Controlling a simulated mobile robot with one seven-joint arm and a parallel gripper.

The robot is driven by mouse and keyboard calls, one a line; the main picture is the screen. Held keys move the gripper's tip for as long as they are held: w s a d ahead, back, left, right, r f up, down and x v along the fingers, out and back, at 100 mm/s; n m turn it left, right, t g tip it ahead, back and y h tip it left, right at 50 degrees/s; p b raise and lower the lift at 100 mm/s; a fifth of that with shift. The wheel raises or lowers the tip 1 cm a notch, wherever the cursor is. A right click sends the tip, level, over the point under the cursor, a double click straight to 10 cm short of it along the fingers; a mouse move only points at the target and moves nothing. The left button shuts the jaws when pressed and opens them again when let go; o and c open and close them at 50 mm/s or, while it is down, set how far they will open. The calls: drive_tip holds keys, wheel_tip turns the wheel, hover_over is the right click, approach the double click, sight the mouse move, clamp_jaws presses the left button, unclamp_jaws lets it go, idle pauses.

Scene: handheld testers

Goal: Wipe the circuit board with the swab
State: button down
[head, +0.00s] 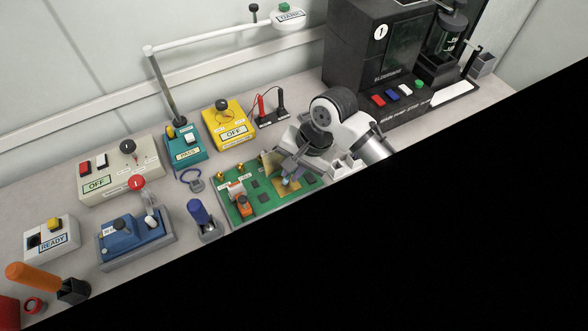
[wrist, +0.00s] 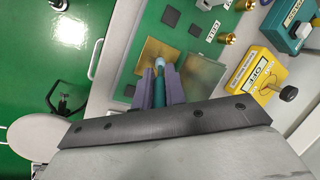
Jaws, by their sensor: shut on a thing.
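The green circuit board (head: 270,203) lies on the bench with dark chips, a gold pad (head: 291,190) and an orange-and-white part. In the wrist view the board (wrist: 188,38) fills the upper middle, with the gold pad (wrist: 150,52) just beyond my fingers. My gripper (wrist: 160,88) has purple fingers shut on the teal swab (wrist: 159,80). The swab's pale blue tip points at the gold pad and overlaps it; I cannot tell whether it touches. In the head view my gripper (head: 288,172) is over the board's right part, and the swab is mostly hidden.
A yellow OFF box (head: 229,125) and a teal PASS box (head: 186,146) stand behind the board. A blue-handled tool in a holder (head: 203,217) is left of it. A large black machine (head: 375,50) stands at the back right. The bench's front edge is close to the board.

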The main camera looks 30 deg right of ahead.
drive_tip(key=shift+w, duration=0.6)
drive_tip(key=shift+w, duration=0.1)
drive_tip(key=shift+w+p, duration=0.4)
drive_tip(key=shift+d, duration=0.5)
drive_tip(key=shift+s, duration=0.15)
drive_tip(key=shift+s, duration=0.45)
drive_tip(key=shift+s, duration=0.15)
